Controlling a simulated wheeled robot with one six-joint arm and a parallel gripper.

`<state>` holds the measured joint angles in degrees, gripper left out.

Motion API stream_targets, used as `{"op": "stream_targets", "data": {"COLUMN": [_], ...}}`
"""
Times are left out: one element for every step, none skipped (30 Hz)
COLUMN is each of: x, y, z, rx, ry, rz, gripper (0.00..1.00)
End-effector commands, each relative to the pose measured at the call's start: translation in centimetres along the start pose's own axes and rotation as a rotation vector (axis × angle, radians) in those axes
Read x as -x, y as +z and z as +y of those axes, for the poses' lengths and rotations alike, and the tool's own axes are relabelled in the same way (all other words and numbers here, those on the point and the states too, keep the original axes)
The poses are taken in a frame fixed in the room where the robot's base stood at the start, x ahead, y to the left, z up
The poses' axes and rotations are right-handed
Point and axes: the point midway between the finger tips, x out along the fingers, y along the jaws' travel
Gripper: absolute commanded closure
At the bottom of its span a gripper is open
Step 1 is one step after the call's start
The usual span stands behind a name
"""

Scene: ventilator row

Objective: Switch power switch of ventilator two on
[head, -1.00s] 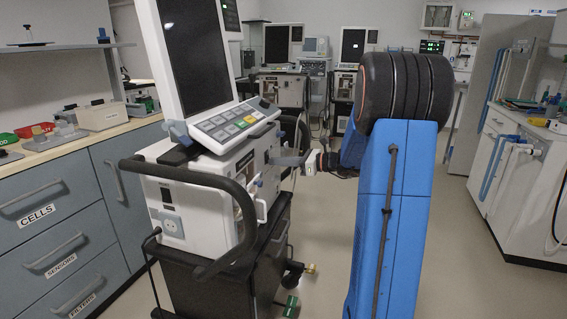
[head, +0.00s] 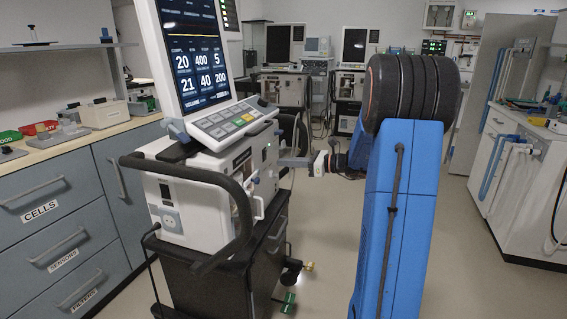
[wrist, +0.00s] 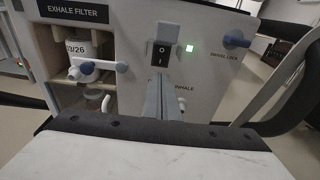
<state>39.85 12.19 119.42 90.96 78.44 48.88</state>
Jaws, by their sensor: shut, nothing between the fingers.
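The near ventilator (head: 200,150) stands in the left middle of the head view, its screen (head: 192,60) lit with numbers. In the wrist view its side panel (wrist: 215,85) fills the picture, with a black rocker power switch (wrist: 158,54) marked O and I. A small green light (wrist: 189,48) glows to the right of the switch. My gripper (wrist: 160,84) is shut and empty, its fingertips just below the switch; I cannot tell whether they touch it. The head view shows my gripper (head: 290,161) at the ventilator's right side.
A black handle rail (head: 240,205) curves around the ventilator. In the wrist view, a blue swivel lock knob (wrist: 236,40) is to the right and a white exhale fitting (wrist: 90,68) to the left. More ventilators (head: 280,92) stand behind. Floor is clear at the right.

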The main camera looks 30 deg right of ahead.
Motion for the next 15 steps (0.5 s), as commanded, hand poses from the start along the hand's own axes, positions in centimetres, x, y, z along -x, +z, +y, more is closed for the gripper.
{"op": "stream_targets", "data": {"x": [1.0,1.4,2.1,2.6,3.1,3.8,4.2,4.7,5.4,5.9,6.3,7.0,7.4,7.7,8.1], "y": [-0.2,-0.4,-0.5,-0.6,-0.8,-0.9,-1.1,-1.2,-1.3,-1.4,-1.6,-1.7,-1.8,-1.9,-2.0], "z": [-0.1,-0.1,0.0,0.0,-0.1,-0.1,-0.1,0.0,-0.1,-0.1,-0.1,0.0,0.0,0.0,0.0], "rx": [-0.001,-0.001,-0.001,-0.001,-0.001,0.0,0.0,0.0,0.0,0.0,0.0,-0.001,-0.001,-0.001,-0.001], "ry": [-0.004,-0.003,-0.003,-0.003,-0.004,-0.004,-0.004,-0.003,-0.004,-0.005,-0.003,-0.003,-0.003,-0.003,-0.003], "rz": [0.001,0.001,0.001,0.0,0.001,0.001,0.001,0.001,0.001,0.001,0.001,0.001,0.001,0.001,0.001], "gripper": [1.0,1.0,1.0,1.0,1.0,1.0,1.0,1.0,1.0,1.0,1.0,1.0,1.0,1.0,1.0]}}
